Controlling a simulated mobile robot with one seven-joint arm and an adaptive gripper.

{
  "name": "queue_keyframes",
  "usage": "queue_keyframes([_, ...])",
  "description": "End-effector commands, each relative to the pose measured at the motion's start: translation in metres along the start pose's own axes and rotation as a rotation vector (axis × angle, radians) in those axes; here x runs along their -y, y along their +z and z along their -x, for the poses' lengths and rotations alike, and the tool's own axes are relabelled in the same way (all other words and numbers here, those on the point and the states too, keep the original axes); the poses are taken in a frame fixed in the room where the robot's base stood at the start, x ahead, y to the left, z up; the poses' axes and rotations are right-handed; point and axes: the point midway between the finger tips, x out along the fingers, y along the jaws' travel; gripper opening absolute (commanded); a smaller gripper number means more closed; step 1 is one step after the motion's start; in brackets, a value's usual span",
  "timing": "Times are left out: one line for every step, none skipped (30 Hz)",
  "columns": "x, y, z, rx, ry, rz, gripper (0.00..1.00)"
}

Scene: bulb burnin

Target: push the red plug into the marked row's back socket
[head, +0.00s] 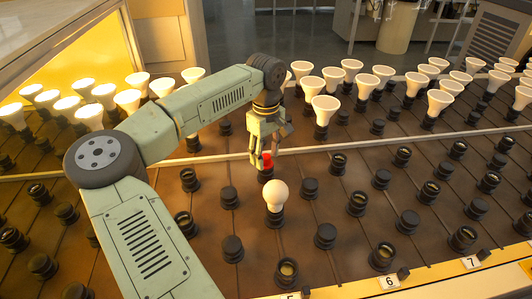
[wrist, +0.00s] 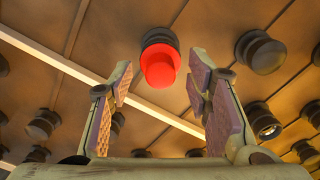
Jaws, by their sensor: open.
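The red plug (head: 266,160) stands on a black socket (head: 265,175) near the middle of the board, just in front of the pale divider strip. In the wrist view the red plug (wrist: 160,68) is at the upper middle, with its black socket behind it. My gripper (head: 268,147) is open and empty just above the plug. In the wrist view its padded fingers (wrist: 157,92) stand apart to the left and right, with the plug beyond the gap between them. I cannot tell which row is marked, or how deep the plug sits.
A round white bulb (head: 275,195) stands in front of the plug. Black sockets, some capped, fill the board around it. Several reflector bulbs (head: 324,108) stand behind the divider strip (head: 350,146), lit ones at left. Row labels 6 (head: 389,282) and 7 (head: 472,263) line the front edge.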

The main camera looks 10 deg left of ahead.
Motion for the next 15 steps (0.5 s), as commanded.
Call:
queue_keyframes([0.0, 0.0, 0.0, 0.0, 0.0, 0.0, 0.45])
queue_keyframes([0.0, 0.0, 0.0, 0.0, 0.0, 0.0, 0.45])
queue_keyframes([0.0, 0.0, 0.0, 0.0, 0.0, 0.0, 0.45])
queue_keyframes([0.0, 0.0, 0.0, 0.0, 0.0, 0.0, 0.45])
queue_keyframes([0.0, 0.0, 0.001, 0.0, 0.0, 0.0, 0.45])
queue_keyframes([0.0, 0.0, 0.003, -0.001, 0.0, 0.0, 0.45])
queue_keyframes([0.0, 0.0, 0.005, -0.001, 0.0, 0.0, 0.45])
queue_keyframes([0.0, 0.0, 0.009, -0.001, 0.0, 0.001, 0.45])
queue_keyframes([0.0, -0.001, 0.014, -0.002, 0.001, 0.001, 0.45])
queue_keyframes([-0.001, -0.001, 0.019, -0.002, 0.002, 0.001, 0.45])
queue_keyframes([-0.001, -0.001, 0.024, -0.003, 0.002, 0.0, 0.45])
queue_keyframes([0.0, -0.001, 0.032, -0.003, 0.001, 0.0, 0.45])
queue_keyframes([0.0, -0.001, 0.038, -0.003, 0.001, 0.0, 0.45])
queue_keyframes([-0.001, -0.001, 0.045, -0.003, 0.002, 0.0, 0.45])
queue_keyframes([-0.001, -0.001, 0.054, -0.003, 0.002, 0.0, 0.45])
